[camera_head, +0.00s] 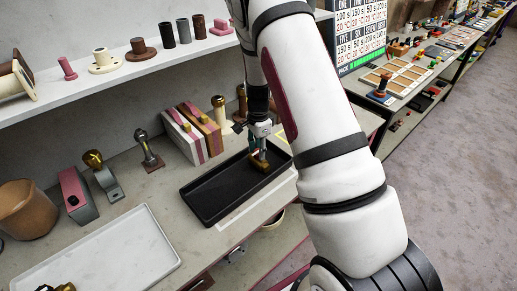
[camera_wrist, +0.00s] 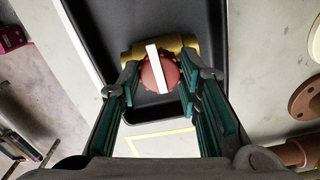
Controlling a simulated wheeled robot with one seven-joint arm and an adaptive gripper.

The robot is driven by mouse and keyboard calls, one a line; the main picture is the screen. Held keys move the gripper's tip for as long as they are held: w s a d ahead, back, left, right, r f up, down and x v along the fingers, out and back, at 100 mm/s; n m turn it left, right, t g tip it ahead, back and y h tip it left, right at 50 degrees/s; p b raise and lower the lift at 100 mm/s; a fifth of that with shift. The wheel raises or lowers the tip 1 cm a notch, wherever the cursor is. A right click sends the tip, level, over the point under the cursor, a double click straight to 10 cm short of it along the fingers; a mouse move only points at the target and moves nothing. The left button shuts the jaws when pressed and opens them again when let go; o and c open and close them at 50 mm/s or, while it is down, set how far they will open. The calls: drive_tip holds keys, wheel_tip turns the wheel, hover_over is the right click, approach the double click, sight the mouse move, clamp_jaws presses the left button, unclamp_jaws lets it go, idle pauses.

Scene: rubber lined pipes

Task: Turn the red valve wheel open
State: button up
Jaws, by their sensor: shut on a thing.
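The red valve wheel (camera_wrist: 159,73) shows in the wrist view, with a white bar across its face. It sits on a brass valve body (camera_wrist: 188,44), which lies in a black tray (camera_wrist: 105,20). My gripper (camera_wrist: 160,85) has its two green-padded fingers on either side of the wheel, shut on it. In the head view my gripper (camera_head: 260,150) reaches down into the right end of the black tray (camera_head: 205,198), over the brass valve (camera_head: 259,167). The wheel is mostly hidden there by the fingers.
A white tray (camera_head: 100,255) lies at the front left. Pink and white blocks (camera_head: 183,135) and a metal fitting (camera_head: 149,152) stand behind the black tray. A brown pot (camera_head: 28,209) stands at the left. A shelf (camera_head: 130,73) with several fittings runs above the bench.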

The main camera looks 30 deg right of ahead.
drive_tip(key=n+b, duration=0.1)
drive_tip(key=n, duration=1.2)
drive_tip(key=shift+n+b, duration=0.3)
drive_tip(key=shift+b, duration=0.05)
drive_tip(key=shift+d+n, duration=0.1)
drive_tip(key=shift+n, duration=2)
drive_tip(key=o, duration=1.1)
drive_tip(key=shift+o, duration=0.2)
drive_tip(key=shift+r, duration=0.15)
